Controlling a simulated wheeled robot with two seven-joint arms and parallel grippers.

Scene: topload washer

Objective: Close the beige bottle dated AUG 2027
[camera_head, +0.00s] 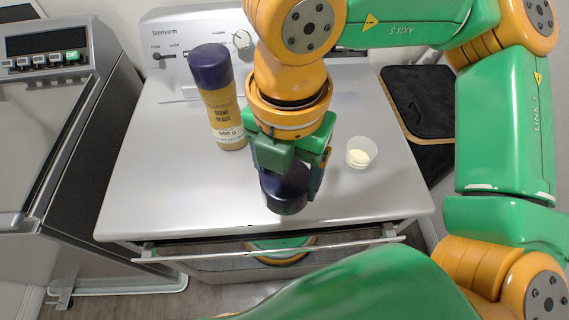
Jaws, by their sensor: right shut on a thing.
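A tall ochre-beige bottle (224,117) with a dark purple top (210,64) stands upright on the left back of the washer top. Its label shows "500 g"; I cannot read a date on it. My right gripper (290,178) is in front and to the right of this bottle, apart from it, pointing down. It is shut on a dark purple rounded thing (287,197) near the front edge of the washer. The fingers hide much of that thing, so I cannot tell whether it is a loose cap or part of another bottle. My left gripper is not in view.
A small clear cup (361,153) with pale contents stands right of my right gripper on the washer top (165,185). A control panel with knobs (242,39) is at the back. A grey appliance (50,140) stands left, a black mat (420,100) lies right.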

